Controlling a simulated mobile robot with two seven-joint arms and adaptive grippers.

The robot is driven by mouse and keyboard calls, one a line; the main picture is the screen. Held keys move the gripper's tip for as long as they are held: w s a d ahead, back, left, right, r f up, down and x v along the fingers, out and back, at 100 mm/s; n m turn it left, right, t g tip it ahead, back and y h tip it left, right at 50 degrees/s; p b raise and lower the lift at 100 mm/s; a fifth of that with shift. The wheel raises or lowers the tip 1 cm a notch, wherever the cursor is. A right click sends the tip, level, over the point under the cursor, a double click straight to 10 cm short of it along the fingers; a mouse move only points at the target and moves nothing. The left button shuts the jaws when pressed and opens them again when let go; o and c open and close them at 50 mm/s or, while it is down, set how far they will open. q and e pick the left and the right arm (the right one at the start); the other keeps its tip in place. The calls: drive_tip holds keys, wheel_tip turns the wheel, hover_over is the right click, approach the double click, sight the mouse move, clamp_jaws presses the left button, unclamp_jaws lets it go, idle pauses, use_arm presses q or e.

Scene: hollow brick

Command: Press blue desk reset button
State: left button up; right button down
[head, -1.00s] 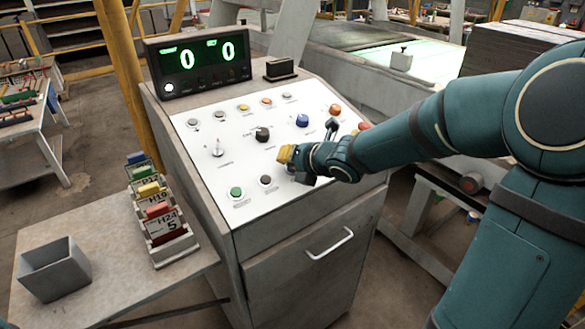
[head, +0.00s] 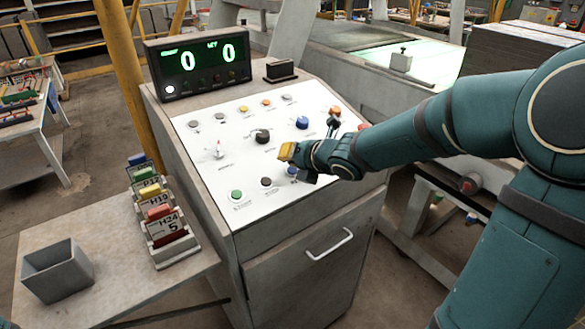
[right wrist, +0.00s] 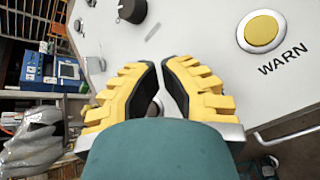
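The sloped white panel of the grey desk (head: 222,180) carries several buttons and knobs. A small blue button (head: 292,172) shows in its lower row, right of a dark button and just below my right gripper, partly hidden by it. A larger blue knob (head: 302,122) sits higher on the panel. My right gripper (head: 287,152) hangs over the lower middle of the panel; I cannot tell its exact height. In the right wrist view, the yellow fingertips (right wrist: 159,66) come together with only a sliver between them and hold nothing visible. My left gripper is not in view.
A green button (head: 236,195) and a dark button (head: 266,182) are left of the blue one. A black lever (head: 332,126) stands up near my right forearm. A display (head: 198,64) stands behind the panel. The wrist view shows a WARN button (right wrist: 262,32).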

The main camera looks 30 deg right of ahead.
drive_tip(key=r+p, duration=0.1)
drive_tip(key=s+r+p, duration=0.1)
drive_tip(key=r, duration=0.1)
drive_tip(key=r+p, duration=0.1)
drive_tip(key=p, duration=0.1)
drive_tip(key=shift+s+r, duration=0.25)
drive_tip(key=shift+r, duration=0.15)
idle(0.7)
